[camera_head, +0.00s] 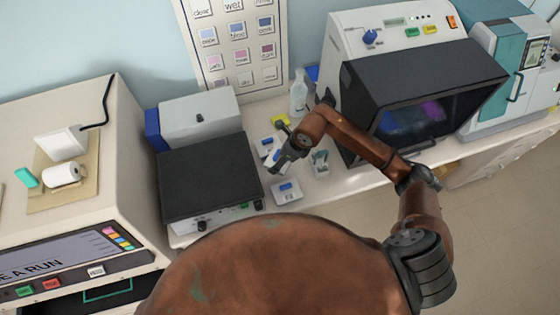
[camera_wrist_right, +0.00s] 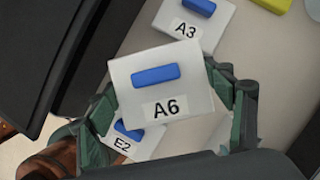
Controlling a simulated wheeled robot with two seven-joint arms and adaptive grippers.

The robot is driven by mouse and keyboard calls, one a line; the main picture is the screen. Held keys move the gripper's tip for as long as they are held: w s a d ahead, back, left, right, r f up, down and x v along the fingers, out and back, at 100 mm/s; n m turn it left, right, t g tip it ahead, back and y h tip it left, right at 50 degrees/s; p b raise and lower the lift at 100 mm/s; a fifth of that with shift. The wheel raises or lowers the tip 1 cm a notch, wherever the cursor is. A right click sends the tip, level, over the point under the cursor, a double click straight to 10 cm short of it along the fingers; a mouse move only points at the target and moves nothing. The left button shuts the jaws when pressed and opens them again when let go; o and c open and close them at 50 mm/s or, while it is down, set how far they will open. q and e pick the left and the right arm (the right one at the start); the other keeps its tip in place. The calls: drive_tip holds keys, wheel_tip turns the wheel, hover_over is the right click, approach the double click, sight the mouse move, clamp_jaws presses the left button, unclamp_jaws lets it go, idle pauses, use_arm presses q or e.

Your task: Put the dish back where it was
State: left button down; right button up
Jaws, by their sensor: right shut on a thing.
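My right gripper (camera_wrist_right: 172,96) is shut on a white square dish marked A6 (camera_wrist_right: 190,90), with a blue bar on its top. The green fingers lie on both sides of the dish. In the head view my right gripper (camera_head: 281,158) is over the bench between other dishes, and it partly covers the held dish. A similar white dish marked A3 (camera_wrist_right: 183,27) lies beyond it on the bench. Another dish marked E2 (camera_wrist_right: 124,144) shows below, partly hidden by the held dish. My left gripper is not in view.
A grey-lidded device (camera_head: 210,175) stands left of the dishes, and a dark-hooded cabinet (camera_head: 420,85) stands to the right. A clear bottle (camera_head: 298,93) and a yellow item (camera_head: 281,120) are behind. A small container (camera_head: 319,163) stands close right of the gripper.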

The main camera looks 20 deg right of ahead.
wheel_tip(320, 180, down, 2)
drive_tip(key=shift+f+p, duration=0.15)
drive_tip(key=shift+p, duration=0.4)
drive_tip(key=shift+f, duration=0.3)
drive_tip(key=shift+f, duration=0.1)
drive_tip(key=o, duration=1.4)
drive_tip(key=shift+o, duration=0.2)
